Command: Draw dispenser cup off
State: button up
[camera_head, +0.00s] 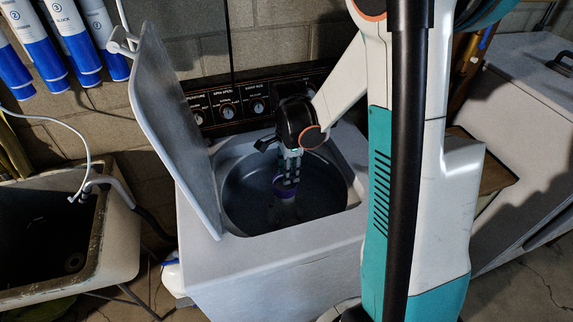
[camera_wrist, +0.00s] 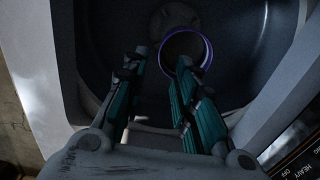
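The dispenser cup has a purple rim and shows in the head view (camera_head: 284,192) in the middle of the open washer tub (camera_head: 238,190). In the wrist view the cup (camera_wrist: 207,46) is round with a dark inside. My gripper (camera_head: 289,178) points down into the tub, close above the cup. In the wrist view my gripper (camera_wrist: 158,66) has its teal fingers apart with nothing between them. The left finger lies left of the rim. The right fingertip overlaps the rim's lower left part; I cannot tell whether it touches or reaches inside.
The washer lid (camera_head: 175,125) stands open at the left of the tub. The control panel (camera_head: 228,110) is behind it. A utility sink (camera_head: 120,235) stands at the left, and blue-and-white cylinders (camera_head: 68,40) hang on the wall. The tub wall surrounds my gripper.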

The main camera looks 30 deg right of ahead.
aim_at(289, 191)
notch_tip(289, 191, down, 8)
jog(key=b, duration=0.5)
jog(key=shift+f+b, duration=0.2)
jog(key=shift+b, duration=0.1)
jog(key=shift+r, duration=0.3)
grip_shut()
jog(key=shift+r+p, duration=0.15)
jog(key=shift+p, duration=0.15)
jog(key=shift+r, duration=0.45)
jog(key=shift+p, duration=0.3)
jog(key=shift+r+p, duration=1.95)
jog(key=shift+r, duration=0.95)
